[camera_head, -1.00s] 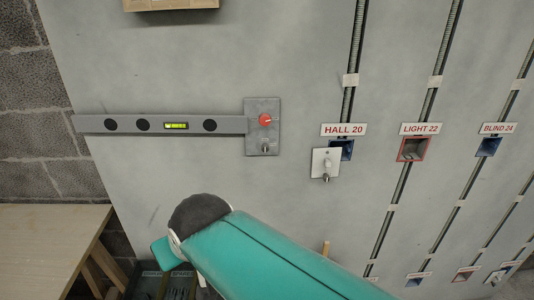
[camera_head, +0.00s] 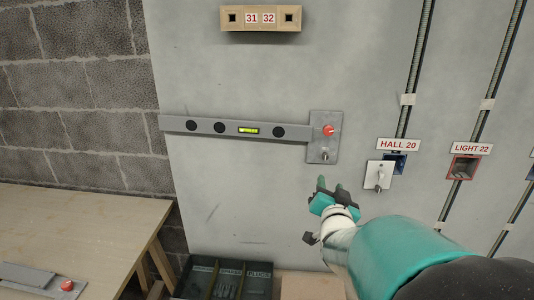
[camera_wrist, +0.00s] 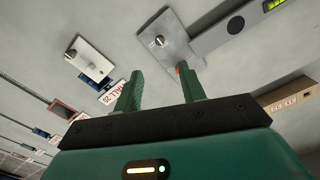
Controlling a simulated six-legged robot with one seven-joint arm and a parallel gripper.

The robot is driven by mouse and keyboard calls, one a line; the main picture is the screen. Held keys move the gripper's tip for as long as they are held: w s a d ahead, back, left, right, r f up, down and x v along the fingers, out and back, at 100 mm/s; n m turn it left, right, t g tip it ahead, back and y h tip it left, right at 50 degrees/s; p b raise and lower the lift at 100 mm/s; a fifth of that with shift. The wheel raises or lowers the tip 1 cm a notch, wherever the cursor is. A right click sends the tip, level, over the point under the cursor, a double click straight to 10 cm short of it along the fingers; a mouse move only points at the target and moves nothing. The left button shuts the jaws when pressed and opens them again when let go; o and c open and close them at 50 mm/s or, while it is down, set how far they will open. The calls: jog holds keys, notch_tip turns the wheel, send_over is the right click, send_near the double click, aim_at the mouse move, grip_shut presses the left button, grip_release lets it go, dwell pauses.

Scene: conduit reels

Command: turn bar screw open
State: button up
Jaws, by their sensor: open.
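A grey bar (camera_head: 205,127) with black round spots and a yellow-green bubble vial lies level across the wall. Its right end meets a grey plate (camera_head: 314,151). The plate carries a red knob (camera_head: 328,130) above and a small metal screw (camera_head: 325,156) below. My gripper (camera_head: 331,186) is below the plate, apart from it, with its green fingers open and empty. In the wrist view the screw (camera_wrist: 160,41) shows beyond the gap between the fingers (camera_wrist: 160,76). The red knob there is mostly hidden behind the right finger.
A white plate with a similar screw (camera_head: 379,175) sits right of my gripper, under the HALL 20 label (camera_head: 398,145). A wooden block marked 31 32 (camera_head: 260,18) is above. A wooden table (camera_head: 90,225) and a dark sectioned bin (camera_head: 225,278) stand below left.

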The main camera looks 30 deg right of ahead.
aim_at(326, 157)
jog(key=x, duration=1.4)
jog(key=shift+d, duration=0.15)
grip_shut()
